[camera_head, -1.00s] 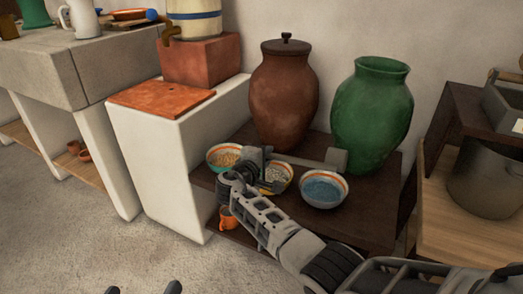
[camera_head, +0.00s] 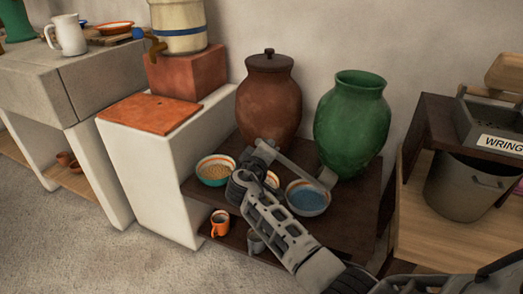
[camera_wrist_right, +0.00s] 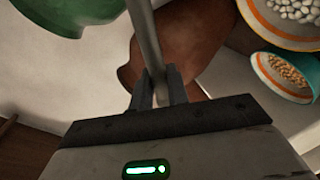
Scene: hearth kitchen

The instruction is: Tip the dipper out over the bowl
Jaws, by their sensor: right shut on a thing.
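The dipper (camera_head: 304,168) is grey, with a long handle and a cup at its right end. My right gripper (camera_head: 268,150) is shut on the handle, which also runs between the fingers in the right wrist view (camera_wrist_right: 146,40). The handle slopes down to the right. The cup (camera_head: 328,178) appears above the right rim of the bowl with blue contents (camera_head: 307,211); its inside is hidden. A bowl of tan bits (camera_head: 213,182) stands to the left. A third bowl (camera_head: 272,180), mostly behind my gripper, shows white pieces in the right wrist view (camera_wrist_right: 285,38). My left gripper is out of view.
A lidded brown jar (camera_head: 268,105) and a green jar (camera_head: 352,125) stand close behind the bowls on the dark shelf (camera_head: 340,225). An orange mug (camera_head: 220,223) and a grey mug (camera_head: 256,243) sit below. A grey bucket (camera_head: 465,188) stands at right.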

